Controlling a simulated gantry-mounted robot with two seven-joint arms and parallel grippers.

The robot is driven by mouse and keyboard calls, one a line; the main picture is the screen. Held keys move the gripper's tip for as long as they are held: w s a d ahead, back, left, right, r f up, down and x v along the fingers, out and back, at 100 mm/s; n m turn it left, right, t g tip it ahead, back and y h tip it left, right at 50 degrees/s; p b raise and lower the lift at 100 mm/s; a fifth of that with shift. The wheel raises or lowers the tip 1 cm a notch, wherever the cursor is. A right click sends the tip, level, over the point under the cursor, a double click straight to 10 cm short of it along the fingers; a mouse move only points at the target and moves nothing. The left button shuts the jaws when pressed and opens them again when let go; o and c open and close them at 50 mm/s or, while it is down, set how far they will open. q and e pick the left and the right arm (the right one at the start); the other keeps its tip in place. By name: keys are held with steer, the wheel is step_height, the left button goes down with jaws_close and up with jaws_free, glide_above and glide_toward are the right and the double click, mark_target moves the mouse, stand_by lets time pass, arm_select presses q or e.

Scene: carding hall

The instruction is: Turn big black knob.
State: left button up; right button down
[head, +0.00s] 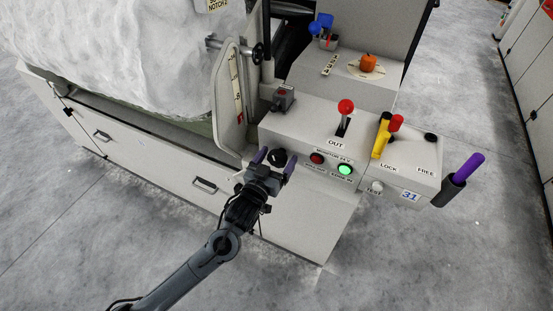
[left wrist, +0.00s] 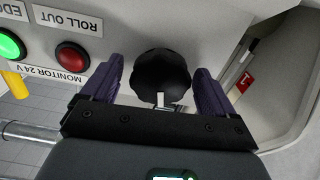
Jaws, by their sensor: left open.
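The big black knob (head: 278,156) sits on the front face of the grey machine, left of the red and green lights. In the left wrist view the lobed knob (left wrist: 160,72) is between and ahead of two purple fingers, with a small white mark at its lower edge. My left gripper (head: 275,162) is open, with one finger on each side of the knob. The left wrist view shows the same open gripper (left wrist: 158,92), with gaps visible between the fingers and the knob. My right gripper is not in view.
Close beside the knob are a red light (head: 317,158) and a lit green light (head: 345,169). Above are a red-topped lever (head: 345,107) and a yellow lever (head: 381,138). A purple-gripped handle (head: 466,169) juts out at right. A curved grey side plate (head: 229,100) stands at left.

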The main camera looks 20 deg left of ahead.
arm_select(q)
steer(key=c, duration=1)
steer(key=shift+r+p, duration=0.25)
steer(key=shift+p, duration=0.5)
steer(key=shift+f+m, duration=0.15)
steer(key=shift+m, duration=0.25)
steer(key=shift+p, duration=0.45)
steer(key=shift+c, duration=0.2)
steer(key=shift+d, duration=0.1)
